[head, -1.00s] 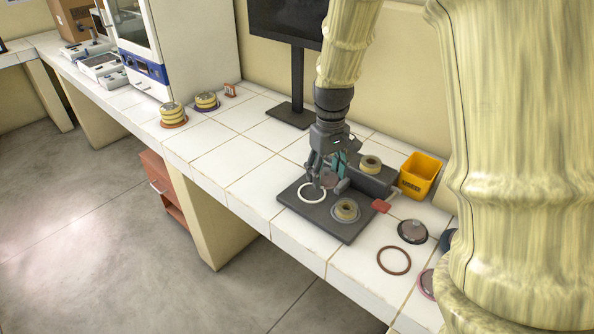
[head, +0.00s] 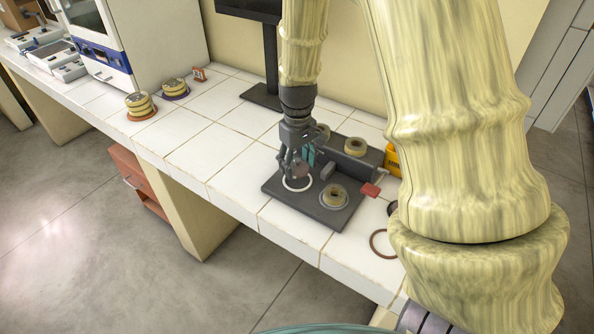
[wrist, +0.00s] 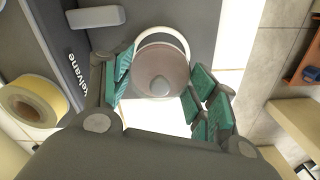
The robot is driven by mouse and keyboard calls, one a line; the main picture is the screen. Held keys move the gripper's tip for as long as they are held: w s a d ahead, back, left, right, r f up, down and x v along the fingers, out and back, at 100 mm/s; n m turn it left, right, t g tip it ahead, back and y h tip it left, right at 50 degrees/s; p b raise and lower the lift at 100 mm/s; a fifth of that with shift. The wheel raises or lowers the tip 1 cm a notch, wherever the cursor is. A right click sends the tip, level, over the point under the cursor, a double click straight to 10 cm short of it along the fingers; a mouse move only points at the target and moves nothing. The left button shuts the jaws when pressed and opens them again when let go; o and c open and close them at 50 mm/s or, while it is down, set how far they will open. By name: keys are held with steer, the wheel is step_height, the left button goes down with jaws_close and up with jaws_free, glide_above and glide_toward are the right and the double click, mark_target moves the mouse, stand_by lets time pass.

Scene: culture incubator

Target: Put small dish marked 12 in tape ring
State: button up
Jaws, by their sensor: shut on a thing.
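No number can be read on the dish. A white ring (head: 297,187) lies flat on the board. In the wrist view the dish covers most of the ring (wrist: 172,38), whose upper arc shows past it. I cannot tell how large the gap between dish and ring is.
A brown ring (head: 377,244) lies on the tiles. Stacked yellow dishes (head: 140,104) stand far left.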

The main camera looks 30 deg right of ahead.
mark_target(297, 166)
steer(key=shift+f, duration=1.9)
steer(key=shift+f, duration=0.15)
steer(key=o, duration=1)
steer(key=shift+o, duration=0.2)
step_height(297, 166, up, 12)
steer(key=shift+r+b, duration=0.15)
steer(key=shift+b, duration=0.3)
